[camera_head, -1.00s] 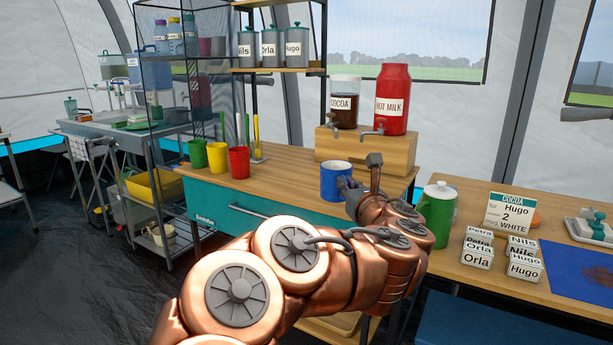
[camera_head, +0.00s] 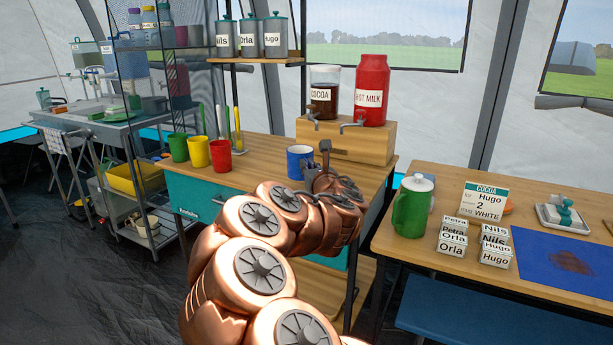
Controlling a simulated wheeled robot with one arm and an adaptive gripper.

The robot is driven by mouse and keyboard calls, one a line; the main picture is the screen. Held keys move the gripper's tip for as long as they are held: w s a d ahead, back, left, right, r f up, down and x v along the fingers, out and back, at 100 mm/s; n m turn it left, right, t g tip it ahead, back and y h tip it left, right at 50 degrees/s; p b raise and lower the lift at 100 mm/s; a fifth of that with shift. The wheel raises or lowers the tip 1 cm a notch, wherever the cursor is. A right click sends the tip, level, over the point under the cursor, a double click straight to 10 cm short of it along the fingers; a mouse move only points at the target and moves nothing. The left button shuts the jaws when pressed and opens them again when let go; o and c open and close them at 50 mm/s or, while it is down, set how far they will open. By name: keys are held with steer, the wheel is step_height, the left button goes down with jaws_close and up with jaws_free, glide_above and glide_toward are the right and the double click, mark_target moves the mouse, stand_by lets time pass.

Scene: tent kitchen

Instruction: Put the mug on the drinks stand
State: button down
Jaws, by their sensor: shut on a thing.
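The blue mug (camera_head: 298,164) is upright at the wooden counter (camera_head: 262,152), in front of the drinks stand (camera_head: 376,142). The stand is a wooden block bearing a cocoa dispenser (camera_head: 324,97) and a red hot milk dispenser (camera_head: 372,90), with taps at its front. My gripper (camera_head: 314,170) is at the right side of the mug and shut on it. My copper arm partly hides the fingers and the counter's front. I cannot tell whether the mug's base touches the counter.
Green, yellow and red cups (camera_head: 199,152) stand at the counter's left. On the right table are a green pot (camera_head: 411,208), a cocoa order card (camera_head: 484,201), several name cards (camera_head: 453,246) and a blue mat (camera_head: 563,258). A shelf with named canisters (camera_head: 249,38) hangs above.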

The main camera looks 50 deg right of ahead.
steer(key=shift+x, duration=1)
steer(key=shift+s+f+b, duration=0.1)
steer(key=shift+f+b, duration=0.45)
steer(key=shift+f, duration=1.25)
steer(key=shift+f, duration=0.2)
steer(key=c, duration=1.2)
jaws_free()
steer(key=shift+c, duration=0.2)
steer(key=shift+r, duration=0.15)
